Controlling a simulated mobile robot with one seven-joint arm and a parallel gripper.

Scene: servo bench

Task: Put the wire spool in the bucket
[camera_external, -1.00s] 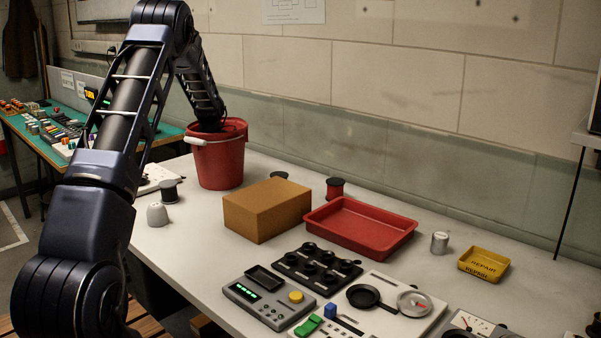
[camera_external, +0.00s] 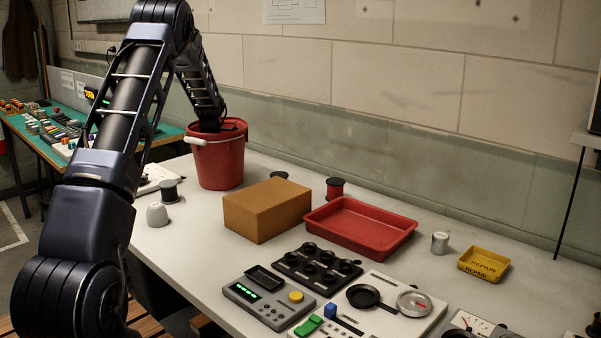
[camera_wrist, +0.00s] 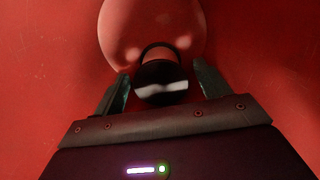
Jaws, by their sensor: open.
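The red bucket (camera_external: 217,165) stands upright at the back left of the bench, its white handle at its left side. My arm reaches down into it, so my gripper is hidden by its wall in the external view. In the wrist view, my gripper (camera_wrist: 161,72) is open inside the bucket, with red wall (camera_wrist: 50,60) all around. A dark wire spool (camera_wrist: 160,72) with a pale band lies between the spread fingers, with a gap on each side. The paler round bucket floor shows beyond it.
Panels with knobs fill the front.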

